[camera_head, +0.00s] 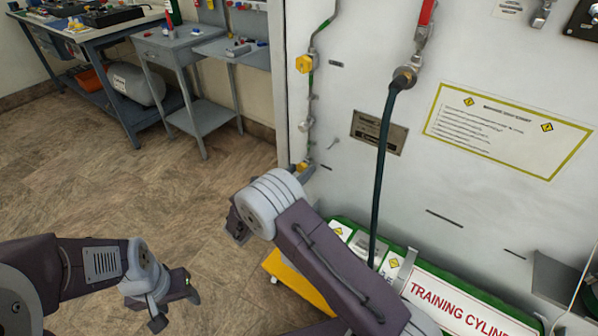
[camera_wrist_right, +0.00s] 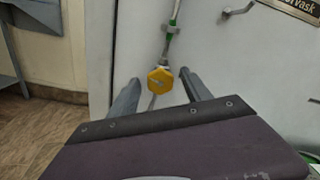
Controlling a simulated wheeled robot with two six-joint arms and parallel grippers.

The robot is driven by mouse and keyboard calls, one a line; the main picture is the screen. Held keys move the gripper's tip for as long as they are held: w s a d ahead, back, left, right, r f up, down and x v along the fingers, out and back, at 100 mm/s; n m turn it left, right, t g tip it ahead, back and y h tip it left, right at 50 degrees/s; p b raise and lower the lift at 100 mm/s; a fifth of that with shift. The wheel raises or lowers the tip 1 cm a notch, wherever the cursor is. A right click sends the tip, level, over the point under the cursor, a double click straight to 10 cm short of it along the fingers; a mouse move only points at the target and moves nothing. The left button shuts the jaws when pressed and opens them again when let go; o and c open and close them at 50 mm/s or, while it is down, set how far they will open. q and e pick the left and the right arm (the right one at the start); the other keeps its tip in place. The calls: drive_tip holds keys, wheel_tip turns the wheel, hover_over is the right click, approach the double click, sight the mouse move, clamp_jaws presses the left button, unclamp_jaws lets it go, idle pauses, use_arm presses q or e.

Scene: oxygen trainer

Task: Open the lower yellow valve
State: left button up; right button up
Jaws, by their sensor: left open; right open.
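The lower yellow valve (camera_head: 303,166) sits low on the vertical pipe near the left edge of the white panel, with my right arm close below it. In the right wrist view the valve's yellow hexagonal knob (camera_wrist_right: 160,80) shows just ahead, between the two open fingertips. Whether either finger touches it cannot be told. My right gripper (camera_head: 238,224) is open and partly hidden by its own wrist in the head view. My left gripper (camera_head: 178,302) is open and empty above the floor at lower left. The upper yellow valve (camera_head: 304,63) is higher on the same pipe.
A dark hose (camera_head: 382,170) hangs from a fitting right of the pipe. A green training cylinder with a white label (camera_head: 455,300) lies along the panel's base. Grey workbenches (camera_head: 185,45) stand at upper left. The floor between is clear.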

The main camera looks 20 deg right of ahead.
drive_tip(key=p+v, duration=0.2)
drive_tip(key=v, duration=0.7)
